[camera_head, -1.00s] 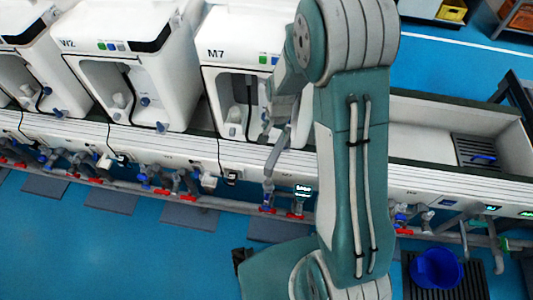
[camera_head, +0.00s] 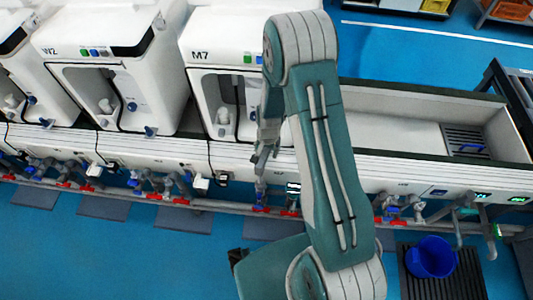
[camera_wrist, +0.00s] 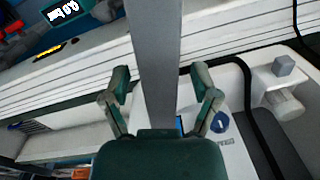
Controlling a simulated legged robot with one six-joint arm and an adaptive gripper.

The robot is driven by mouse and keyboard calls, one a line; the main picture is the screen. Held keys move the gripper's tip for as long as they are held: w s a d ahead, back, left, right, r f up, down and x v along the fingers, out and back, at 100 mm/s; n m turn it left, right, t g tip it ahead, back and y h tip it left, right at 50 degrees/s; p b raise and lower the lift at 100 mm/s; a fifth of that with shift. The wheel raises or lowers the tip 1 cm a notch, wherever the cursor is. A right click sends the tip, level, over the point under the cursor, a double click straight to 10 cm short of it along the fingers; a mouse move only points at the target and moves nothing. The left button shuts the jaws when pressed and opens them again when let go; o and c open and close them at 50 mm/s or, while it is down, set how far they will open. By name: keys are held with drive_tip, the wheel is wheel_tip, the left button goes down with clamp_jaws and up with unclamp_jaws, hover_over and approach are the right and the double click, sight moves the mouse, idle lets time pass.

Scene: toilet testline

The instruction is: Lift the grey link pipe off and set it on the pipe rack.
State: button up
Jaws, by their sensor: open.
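My gripper (camera_wrist: 161,82) is open in the wrist view, one finger on each side of a long grey bar. That bar looks like the grey link pipe (camera_wrist: 154,35); its near end is hidden by my palm. I cannot tell whether the fingers touch it. In the head view my gripper (camera_head: 265,150) is small, in front of the M7 unit at the trough's front wall. A grey pipe (camera_head: 260,185) shows just below it, above a blue and red valve. I cannot tell for certain which thing is the pipe rack.
White units, among them M7 (camera_head: 215,70) and W2 (camera_head: 105,60), stand along the back. A pipe line with red and blue valves (camera_head: 175,198) runs below the front wall. A blue bucket (camera_head: 432,257) stands on a dark slatted mat (camera_head: 462,280). Blue floor is open at lower left.

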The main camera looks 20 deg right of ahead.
drive_tip(key=shift+d, duration=0.2)
drive_tip(key=c, duration=0.6)
drive_tip(key=shift+a, duration=0.1)
drive_tip(key=c, duration=0.5)
drive_tip(key=shift+a, duration=0.15)
